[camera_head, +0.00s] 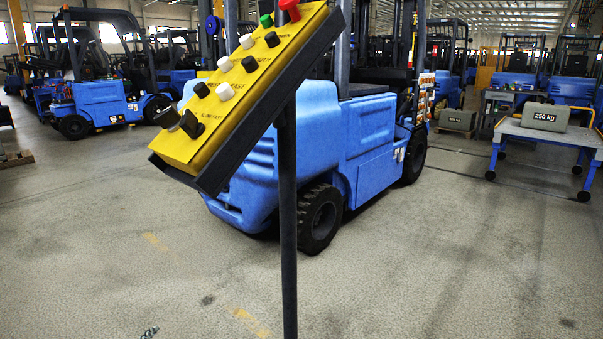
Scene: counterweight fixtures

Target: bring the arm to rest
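A yellow control box (250,85) with several white and black buttons, one green and one red, sits on a black backing. It is tilted, its right end higher, on a dark upright post (288,220) close in front of me.
A blue forklift (330,140) stands right behind the post. A wheeled table (545,133) at the right bears a grey block (545,117) marked 250 kg. Another blue forklift (100,100) stands at the left. The concrete floor in front is mostly clear.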

